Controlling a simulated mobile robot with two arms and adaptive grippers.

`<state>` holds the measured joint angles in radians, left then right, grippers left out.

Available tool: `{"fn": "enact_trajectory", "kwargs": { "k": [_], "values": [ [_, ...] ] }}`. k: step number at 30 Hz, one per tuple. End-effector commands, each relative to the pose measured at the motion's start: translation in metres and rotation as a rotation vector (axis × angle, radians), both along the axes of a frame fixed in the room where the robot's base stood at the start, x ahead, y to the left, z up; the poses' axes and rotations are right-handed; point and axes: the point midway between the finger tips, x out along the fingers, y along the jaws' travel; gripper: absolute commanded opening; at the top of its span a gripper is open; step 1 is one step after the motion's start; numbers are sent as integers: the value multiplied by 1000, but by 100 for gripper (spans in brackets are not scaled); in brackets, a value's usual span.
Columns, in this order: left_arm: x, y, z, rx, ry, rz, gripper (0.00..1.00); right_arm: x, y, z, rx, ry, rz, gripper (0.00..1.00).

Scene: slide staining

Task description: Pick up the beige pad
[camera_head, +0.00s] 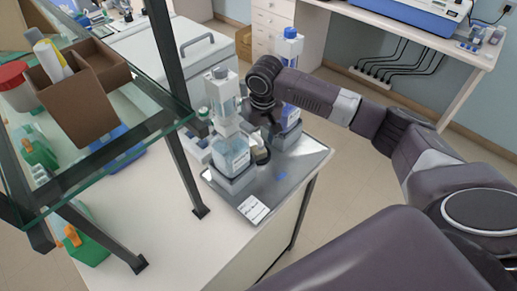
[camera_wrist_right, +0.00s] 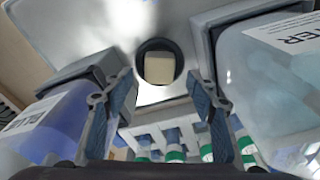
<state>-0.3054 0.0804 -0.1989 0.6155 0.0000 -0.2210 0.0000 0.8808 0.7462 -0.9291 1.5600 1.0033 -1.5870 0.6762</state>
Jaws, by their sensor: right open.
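The beige pad (camera_wrist_right: 159,68) is a small squarish block in the right wrist view. It sits within a round dark holder (camera_wrist_right: 143,52) on a shiny metal surface, ahead of my right gripper. My right gripper (camera_wrist_right: 160,98) is open, with one finger on each side and a gap between them; the pad appears just beyond the fingertips, not between them. In the head view my right arm reaches in from the right and its hand (camera_head: 268,122) points down among the bottles over the metal tray (camera_head: 285,180). My left gripper is not in view.
A bottle with blue liquid (camera_wrist_right: 50,120) stands close left of the right gripper, and a clear bottle (camera_wrist_right: 270,85) close right. Green-capped tubes (camera_wrist_right: 175,153) sit in a white rack nearby. A glass shelf (camera_head: 150,125) with dark posts stands left in the head view.

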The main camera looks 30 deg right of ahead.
Motion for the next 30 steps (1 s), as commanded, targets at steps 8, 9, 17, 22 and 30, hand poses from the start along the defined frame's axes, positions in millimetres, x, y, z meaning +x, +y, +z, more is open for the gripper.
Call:
{"fn": "enact_trajectory", "kwargs": {
  "k": [8, 9, 17, 22, 30],
  "values": [
    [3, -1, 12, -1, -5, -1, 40, 0, -2, -31, -1, 1, 0, 52],
    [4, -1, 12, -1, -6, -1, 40, 0, -2, -33, -1, 1, 0, 52],
    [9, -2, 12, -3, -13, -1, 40, 0, -2, -33, -1, 0, 0, 44],
    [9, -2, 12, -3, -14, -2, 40, 0, -2, -33, 0, 0, 0, 26],
    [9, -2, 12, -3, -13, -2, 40, 0, -2, -32, 0, 0, 0, 15]
  ]
}}
